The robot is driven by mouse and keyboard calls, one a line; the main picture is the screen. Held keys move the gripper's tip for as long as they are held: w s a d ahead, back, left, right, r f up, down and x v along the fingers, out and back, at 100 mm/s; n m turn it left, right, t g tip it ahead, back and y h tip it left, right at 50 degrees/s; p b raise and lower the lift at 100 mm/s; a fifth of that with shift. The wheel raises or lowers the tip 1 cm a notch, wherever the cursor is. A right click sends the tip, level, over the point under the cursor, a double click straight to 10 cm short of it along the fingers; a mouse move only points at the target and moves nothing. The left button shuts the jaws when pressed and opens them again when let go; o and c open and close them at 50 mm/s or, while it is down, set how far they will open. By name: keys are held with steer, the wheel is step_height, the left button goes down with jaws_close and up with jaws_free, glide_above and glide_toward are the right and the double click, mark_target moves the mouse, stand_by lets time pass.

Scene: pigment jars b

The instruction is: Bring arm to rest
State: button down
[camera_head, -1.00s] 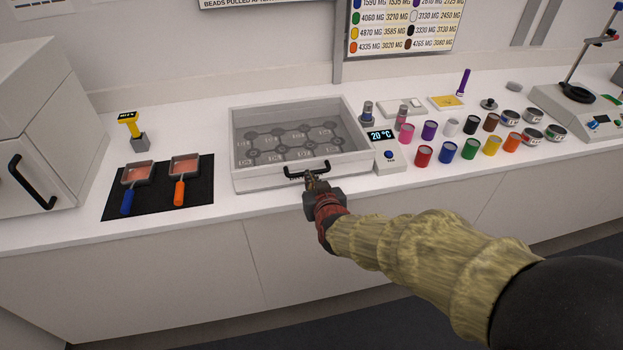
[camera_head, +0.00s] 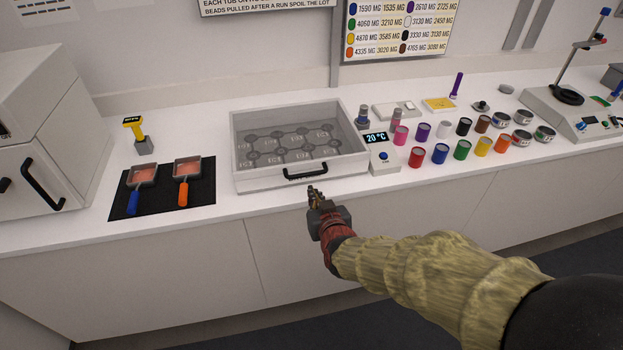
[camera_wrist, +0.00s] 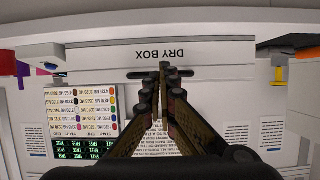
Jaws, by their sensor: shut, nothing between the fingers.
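My gripper (camera_head: 314,192) is shut and empty. It stands in front of the counter's front edge, just below the black handle (camera_head: 306,171) of the clear-topped box, and is apart from it. In the wrist view my shut fingers (camera_wrist: 163,75) point at a white front marked DRY BOX (camera_wrist: 205,52). My arm reaches in from the lower right, bent low before the cabinet fronts.
The box (camera_head: 240,184) stands mid-counter. A black mat (camera_head: 205,193) with two pans lies left of it. A temperature unit (camera_head: 384,160) and several coloured jars (camera_head: 416,157) stand to the right. The space before the cabinets is free apart from my arm.

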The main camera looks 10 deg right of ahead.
steer(key=s+a+f+g+y, duration=0.15)
steer(key=s+f+g, duration=0.25)
steer(key=s+f, duration=0.5)
steer(key=s+r+g, duration=0.3)
steer(key=s+g, duration=0.1)
steer(key=s, duration=0.3)
steer(key=s+d+r, duration=0.3)
steer(key=s+r, duration=0.2)
steer(key=r, duration=0.4)
steer(key=s+d+r+h, duration=0.1)
steer(key=s+d+r, duration=0.2)
steer(key=r, duration=0.6)
steer(key=shift+s, duration=0.85)
